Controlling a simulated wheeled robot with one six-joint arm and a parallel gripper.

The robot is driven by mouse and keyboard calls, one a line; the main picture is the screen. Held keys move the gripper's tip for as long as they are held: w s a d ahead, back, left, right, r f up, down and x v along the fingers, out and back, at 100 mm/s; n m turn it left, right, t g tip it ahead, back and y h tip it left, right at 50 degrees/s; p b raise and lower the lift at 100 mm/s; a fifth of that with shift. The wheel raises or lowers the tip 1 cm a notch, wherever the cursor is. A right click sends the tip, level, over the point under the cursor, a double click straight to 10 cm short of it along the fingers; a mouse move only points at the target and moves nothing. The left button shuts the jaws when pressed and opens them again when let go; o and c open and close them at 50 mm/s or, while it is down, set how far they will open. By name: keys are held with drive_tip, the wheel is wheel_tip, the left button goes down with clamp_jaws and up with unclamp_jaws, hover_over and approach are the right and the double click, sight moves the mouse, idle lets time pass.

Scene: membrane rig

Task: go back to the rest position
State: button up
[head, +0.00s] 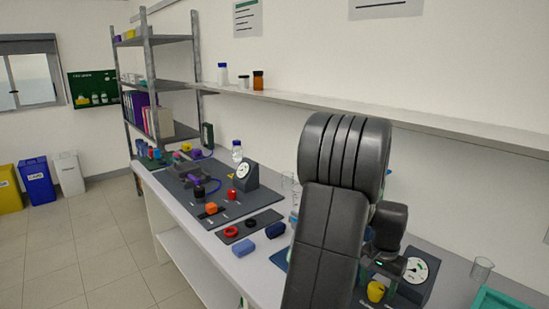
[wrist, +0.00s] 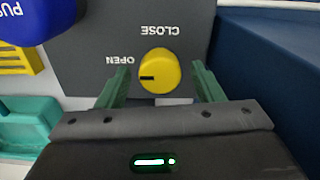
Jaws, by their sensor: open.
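My gripper (wrist: 160,78) is open, its two green fingers standing on either side of a yellow knob (wrist: 160,62) with a gap at each side. The knob sits on a dark grey panel (wrist: 95,75) marked OPEN and CLOSE, upside down in the wrist view. The dark mark on the knob points left, to the side of the OPEN label. In the head view, my dark arm hides much of the bench's right part; the yellow knob (head: 376,291) shows just below my wrist. My fingertips cannot be made out there.
A gauge (head: 415,270) stands right of my wrist, with a beaker (head: 481,268) and teal tray (head: 500,301) further right. A blue button (wrist: 40,18) and green tray (wrist: 22,120) are near my fingers. A wall shelf (head: 330,107) runs behind my arm.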

drive_tip(key=m, duration=0.3)
drive_tip(key=shift+m, duration=0.3)
drive_tip(key=shift+p, duration=0.3)
